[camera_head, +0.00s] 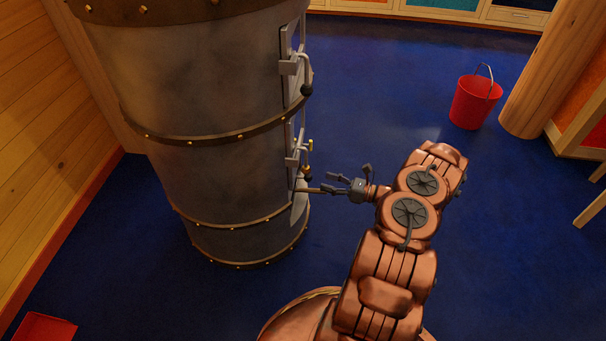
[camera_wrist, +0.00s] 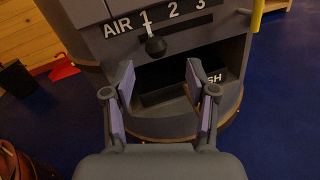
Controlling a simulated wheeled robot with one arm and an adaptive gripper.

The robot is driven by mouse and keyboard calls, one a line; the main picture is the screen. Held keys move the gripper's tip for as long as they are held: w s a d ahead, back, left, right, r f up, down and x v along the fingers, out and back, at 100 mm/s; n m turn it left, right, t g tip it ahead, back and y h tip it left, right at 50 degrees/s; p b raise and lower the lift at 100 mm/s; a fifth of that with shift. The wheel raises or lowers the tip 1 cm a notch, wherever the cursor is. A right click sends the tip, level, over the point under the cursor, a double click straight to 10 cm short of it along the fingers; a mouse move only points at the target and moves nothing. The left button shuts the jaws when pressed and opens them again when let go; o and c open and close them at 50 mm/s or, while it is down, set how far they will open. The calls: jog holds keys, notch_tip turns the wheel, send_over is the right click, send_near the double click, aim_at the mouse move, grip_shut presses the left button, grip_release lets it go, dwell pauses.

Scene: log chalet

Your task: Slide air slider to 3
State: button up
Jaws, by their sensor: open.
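The air slider is a dark round knob (camera_wrist: 155,46) on a short stem on the stove's front, below the number 1. White AIR, 1, 2 and 3 labels (camera_wrist: 172,11) run along a dark plate, with 3 at the right. The tall grey metal stove (camera_head: 215,110) stands left of centre in the head view, its front facing right. My gripper (camera_head: 336,183) is just right of the stove's lower front. In the wrist view my gripper (camera_wrist: 159,80) is open and empty, its fingertips below the knob and on either side of it, with no visible contact.
A dark recess (camera_wrist: 165,72) and a partly hidden label ending in SH (camera_wrist: 214,76) lie below the slider. A yellow handle (camera_wrist: 257,14) is at upper right. A red bucket (camera_head: 475,102) and log post (camera_head: 552,65) stand right. Blue floor between is clear.

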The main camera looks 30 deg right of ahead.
aim_at(308, 178)
jog(key=b+x, duration=0.1)
jog(key=x, duration=0.6)
jog(key=shift+w+a+b, duration=0.1)
jog(key=shift+a+b, duration=0.2)
jog(key=shift+a, duration=0.15)
grip_shut()
